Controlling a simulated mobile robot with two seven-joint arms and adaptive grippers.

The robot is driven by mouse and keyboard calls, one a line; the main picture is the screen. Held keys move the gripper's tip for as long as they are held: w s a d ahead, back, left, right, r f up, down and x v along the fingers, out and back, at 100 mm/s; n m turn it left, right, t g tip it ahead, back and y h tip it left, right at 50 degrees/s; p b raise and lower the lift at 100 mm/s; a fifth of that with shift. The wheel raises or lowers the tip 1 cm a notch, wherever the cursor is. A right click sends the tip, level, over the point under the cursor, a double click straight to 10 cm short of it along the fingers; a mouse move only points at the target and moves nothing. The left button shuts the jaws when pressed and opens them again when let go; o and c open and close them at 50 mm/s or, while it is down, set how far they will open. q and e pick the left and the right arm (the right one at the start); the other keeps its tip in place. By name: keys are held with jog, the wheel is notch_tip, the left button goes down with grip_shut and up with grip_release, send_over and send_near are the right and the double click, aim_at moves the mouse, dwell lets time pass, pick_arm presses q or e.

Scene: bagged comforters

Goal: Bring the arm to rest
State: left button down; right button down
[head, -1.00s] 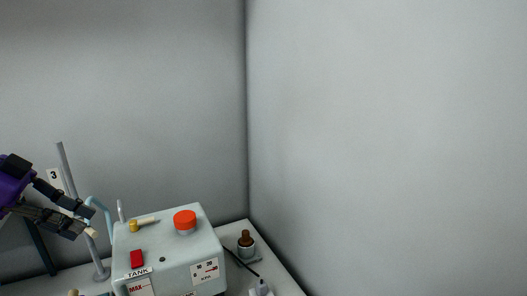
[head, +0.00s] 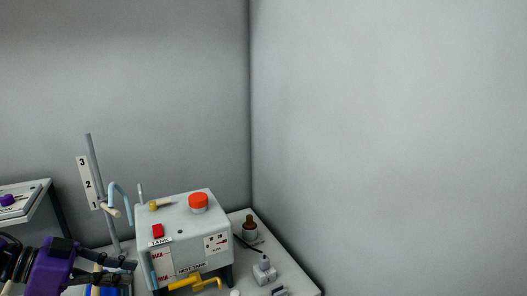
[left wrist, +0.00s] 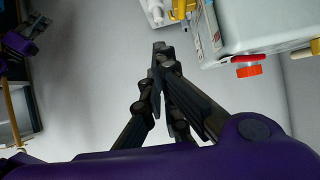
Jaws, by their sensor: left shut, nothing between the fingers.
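My left gripper (head: 132,267) has a purple body and black fingers. It is low at the left in the head view, in front of the tank box, with nothing seen in its grasp. In the left wrist view its black fingers (left wrist: 162,50) come together at the tips, shut and empty, over a plain grey background. A purple and black part that looks like my right gripper (left wrist: 32,32) shows at the upper left edge of the left wrist view. It is cut off, and its jaws cannot be read.
The pale tank box (head: 185,238) with a red knob (head: 198,202) and yellow handle (head: 195,282) stands right of the left gripper. A numbered post (head: 96,185) rises behind. A brown-capped bottle (head: 249,230) stands near the corner. Bare walls fill the right.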

pick_arm(q)
jog(key=s+d+f+n+t+y, duration=0.1)
jog(key=s+d+f+n+t, duration=0.15)
jog(key=f, duration=0.45)
jog(key=s+d+f+n+t, duration=0.1)
jog(key=s+d+f, duration=0.15)
jog(key=f, duration=0.45)
jog(key=s+d+f+n+t+y, duration=0.1)
jog(key=d+f+n+t, duration=0.15)
jog(key=f, duration=0.45)
jog(key=s+d+f+n+g+y, duration=0.1)
jog(key=s+d+f+n+y, duration=0.2)
jog(key=s+f, duration=0.5)
jog(key=s+d+f+n+g+y, duration=0.2)
jog(key=s+d+f+y, duration=0.1)
jog(key=s+f, duration=0.6)
jog(key=shift+s+d+f+n+g+y, duration=0.15)
jog(key=shift+s+d+n+g+y, duration=0.2)
jog(key=shift+s+y, duration=0.55)
